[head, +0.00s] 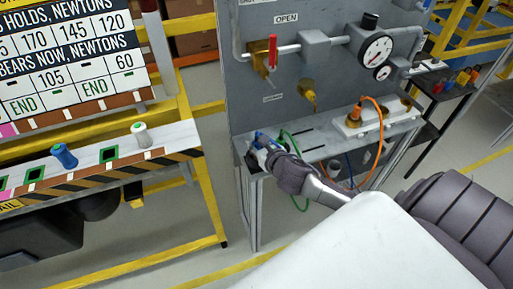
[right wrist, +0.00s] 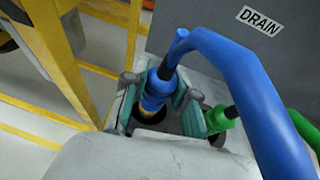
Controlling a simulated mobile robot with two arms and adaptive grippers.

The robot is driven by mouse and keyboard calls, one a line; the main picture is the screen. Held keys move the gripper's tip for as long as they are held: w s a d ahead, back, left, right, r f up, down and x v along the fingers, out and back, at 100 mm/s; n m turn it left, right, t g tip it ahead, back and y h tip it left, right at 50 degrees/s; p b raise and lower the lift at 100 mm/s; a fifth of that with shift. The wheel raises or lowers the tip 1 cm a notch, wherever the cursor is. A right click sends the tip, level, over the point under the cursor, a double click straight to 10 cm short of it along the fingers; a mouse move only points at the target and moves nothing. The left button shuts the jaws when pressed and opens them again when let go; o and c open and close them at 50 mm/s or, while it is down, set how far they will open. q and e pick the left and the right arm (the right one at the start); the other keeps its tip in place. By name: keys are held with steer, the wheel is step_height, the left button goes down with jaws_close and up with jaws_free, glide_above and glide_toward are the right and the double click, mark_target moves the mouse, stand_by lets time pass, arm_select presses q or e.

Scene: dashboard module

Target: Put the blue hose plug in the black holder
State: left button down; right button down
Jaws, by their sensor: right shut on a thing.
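The blue hose plug (right wrist: 155,90) stands roughly upright between the fingers of my right gripper (right wrist: 155,103) in the right wrist view. The gripper is shut on it. A thick blue hose (right wrist: 245,85) arches away to the right. A dark round part, perhaps the black holder (right wrist: 150,115), shows under the plug's lower end; I cannot tell whether the plug sits in it. In the head view my right gripper (head: 268,150) is at the left end of the grey shelf, with the blue plug (head: 260,139) at its tip. My left gripper is not in view.
A green plug (right wrist: 222,117) stands close beside the right finger. The grey panel (head: 330,85) with valves and a gauge (head: 375,50) rises behind. An orange hose (head: 381,130) hangs at the right of the shelf. A yellow-framed rack (head: 205,190) is at left.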

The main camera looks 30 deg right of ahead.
steer(key=shift+f, duration=0.9)
steer(key=shift+f, duration=0.15)
steer(key=c, duration=0.9)
jaws_free()
